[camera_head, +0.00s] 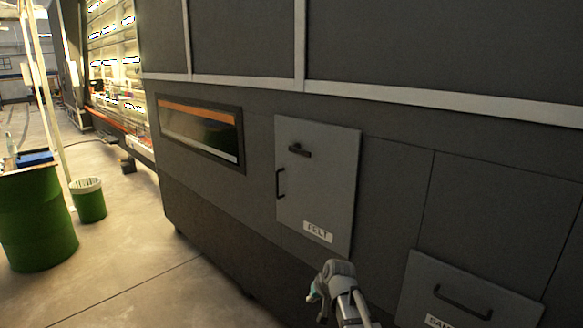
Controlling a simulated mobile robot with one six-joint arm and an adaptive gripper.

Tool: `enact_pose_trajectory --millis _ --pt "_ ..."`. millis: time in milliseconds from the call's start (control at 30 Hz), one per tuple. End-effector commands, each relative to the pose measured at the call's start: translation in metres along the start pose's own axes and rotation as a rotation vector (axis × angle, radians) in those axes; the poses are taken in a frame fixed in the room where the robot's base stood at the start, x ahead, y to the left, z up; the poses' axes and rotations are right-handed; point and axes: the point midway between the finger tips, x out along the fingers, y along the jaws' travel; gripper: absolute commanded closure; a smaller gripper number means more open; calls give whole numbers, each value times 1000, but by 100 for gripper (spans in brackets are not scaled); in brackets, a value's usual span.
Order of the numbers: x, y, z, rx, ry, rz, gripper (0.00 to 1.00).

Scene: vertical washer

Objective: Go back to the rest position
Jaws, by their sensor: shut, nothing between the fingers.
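Part of my arm (341,287) shows at the bottom centre, as a grey rounded joint with a teal cap on its left side. My gripper and its fingers cannot be made out; the arm runs out of the picture at the bottom edge. The arm shows in front of the dark grey machine (390,190), below a closed lighter grey panel (318,185) with two black handles and a label that seems to read "FELT". I see nothing held.
Another panel (465,292) with a black handle is at the lower right. A narrow window (200,132) is set in the machine. A green barrel (38,225) and a small green bin (89,204) stand at left. The floor (135,262) between them and the machine is clear.

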Motion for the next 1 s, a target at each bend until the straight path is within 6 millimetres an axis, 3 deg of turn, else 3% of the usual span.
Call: enact_pose_trajectory --millis 33,200,400,600,1000 --pt "-12 14 29 -6 -52 43 100" --pt "-43 57 98 -14 -227 186 100" --pt "-72 87 150 -1 -368 300 100" --pt "-82 96 165 7 -415 338 100" --pt "-82 96 164 7 -414 337 100"
